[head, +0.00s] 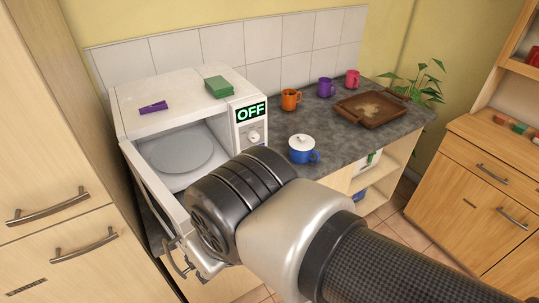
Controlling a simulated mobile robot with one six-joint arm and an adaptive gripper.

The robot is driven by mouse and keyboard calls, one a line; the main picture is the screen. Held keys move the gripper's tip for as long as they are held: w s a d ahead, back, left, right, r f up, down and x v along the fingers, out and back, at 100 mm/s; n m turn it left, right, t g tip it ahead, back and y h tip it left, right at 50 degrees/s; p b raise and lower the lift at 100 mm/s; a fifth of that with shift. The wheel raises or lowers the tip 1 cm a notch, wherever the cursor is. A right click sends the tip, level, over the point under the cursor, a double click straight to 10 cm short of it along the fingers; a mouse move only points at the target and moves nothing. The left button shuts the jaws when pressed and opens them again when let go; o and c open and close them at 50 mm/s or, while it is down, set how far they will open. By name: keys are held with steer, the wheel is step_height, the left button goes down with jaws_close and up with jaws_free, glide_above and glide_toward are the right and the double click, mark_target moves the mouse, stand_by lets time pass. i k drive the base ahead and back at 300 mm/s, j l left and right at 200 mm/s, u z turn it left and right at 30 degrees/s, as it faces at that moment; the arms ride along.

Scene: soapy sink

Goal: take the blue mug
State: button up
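A blue mug (301,157) with a white lid and a knob on top stands upright on the dark grey counter, just right of the microwave. Its handle points to the right. My gripper is mostly or wholly hidden behind the arm. Grey curved metal parts (182,262) show beside the joint; I cannot tell whether they are my fingers or a handle.
The white microwave (190,85) reads OFF; its door (150,195) stands open. An orange mug (290,100), a purple mug (325,88) and a pink mug (352,79) stand behind. A brown tray (372,105) lies to the right. Bare counter surrounds the blue mug's right side.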

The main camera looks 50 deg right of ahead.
mark_target(299, 157)
steer(key=z, duration=1.65)
steer(key=i+j+z, duration=0.1)
steer(key=i+z, duration=0.2)
steer(key=i, duration=0.2)
steer(key=i+j+z, duration=0.15)
steer(key=i+z, duration=0.15)
steer(key=i, duration=0.15)
